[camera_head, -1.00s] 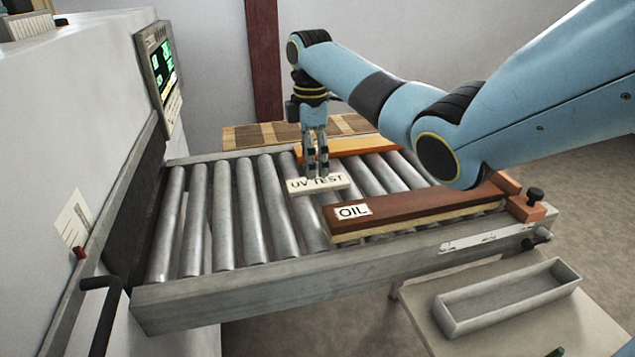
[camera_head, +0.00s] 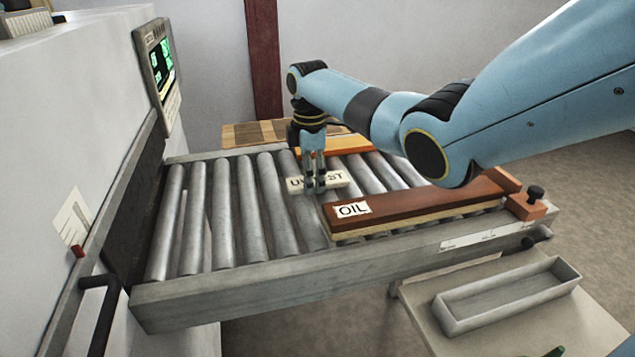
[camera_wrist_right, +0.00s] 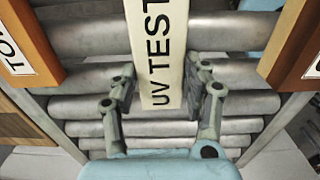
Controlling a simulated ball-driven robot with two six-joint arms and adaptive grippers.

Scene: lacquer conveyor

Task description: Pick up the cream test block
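The cream test block (camera_head: 335,179), a long bar marked UV TEST, lies on the rollers in the middle of the conveyor. It also shows in the right wrist view (camera_wrist_right: 155,30), running up between the fingers. My right gripper (camera_head: 315,187) is low over the block and hides part of its lettering in the head view. In the right wrist view its fingers (camera_wrist_right: 161,80) stand open, one on each side of the block. A firm contact on both sides does not show. My left gripper is not in view.
A dark brown bar marked OIL (camera_head: 425,205) lies on a pale strip in front of the block. An orange bar (camera_head: 345,144) lies behind it. The grey conveyor rail (camera_head: 250,291) runs along the front. A pale empty tray (camera_head: 505,299) stands on a side table at lower right.

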